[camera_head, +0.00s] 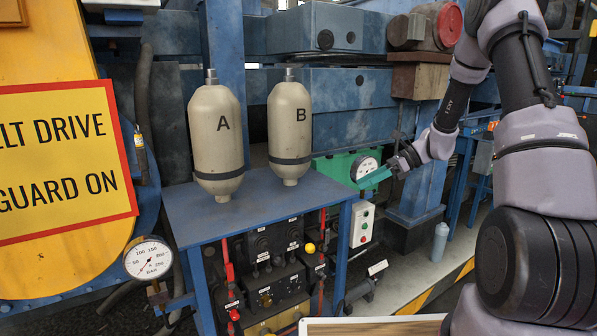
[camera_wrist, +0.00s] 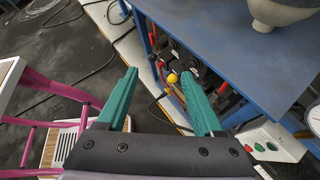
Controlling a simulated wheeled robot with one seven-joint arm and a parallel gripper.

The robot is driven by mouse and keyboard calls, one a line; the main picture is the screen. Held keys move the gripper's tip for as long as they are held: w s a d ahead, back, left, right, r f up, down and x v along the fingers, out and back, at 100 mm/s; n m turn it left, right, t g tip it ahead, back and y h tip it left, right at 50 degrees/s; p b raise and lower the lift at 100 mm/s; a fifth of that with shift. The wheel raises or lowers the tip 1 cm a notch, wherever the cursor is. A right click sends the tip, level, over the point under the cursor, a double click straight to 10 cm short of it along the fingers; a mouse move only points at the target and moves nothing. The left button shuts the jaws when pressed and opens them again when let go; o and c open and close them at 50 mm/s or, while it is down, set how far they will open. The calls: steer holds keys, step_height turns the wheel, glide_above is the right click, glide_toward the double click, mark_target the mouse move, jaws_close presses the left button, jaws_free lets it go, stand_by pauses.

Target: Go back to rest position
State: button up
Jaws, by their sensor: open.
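My gripper (camera_head: 376,176) is open and empty in the head view, at the end of my arm, right of the blue table (camera_head: 290,211). Its teal fingers (camera_wrist: 160,90) point forward and stand apart in the wrist view, with nothing between them. Tank A (camera_head: 216,140) and tank B (camera_head: 290,135) stand upright on the blue table. The gripper is to the right of tank B and apart from it. The bottom of one tank (camera_wrist: 277,10) shows at the top right of the wrist view.
A control box with buttons (camera_head: 362,224) is below the gripper, beside the table. A round gauge (camera_head: 364,168) is close by the fingers in the picture. Another gauge (camera_head: 148,258) is at the lower left. A pink frame (camera_wrist: 50,100) stands left in the wrist view.

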steer(key=s+d+r+n+t+h, duration=0.2)
steer(key=s+r+n+h, duration=0.3)
steer(key=s+r+n, duration=0.3)
steer(key=s+d+r+n+t+h, duration=0.2)
steer(key=s+r+n, duration=0.6)
steer(key=s+r, duration=0.8)
steer(key=s+t+h, duration=0.2)
steer(key=t, duration=0.1)
steer(key=shift+s+d+r+n+h, duration=0.2)
steer(key=shift+d+r+n+h, duration=0.1)
steer(key=shift+h, duration=0.1)
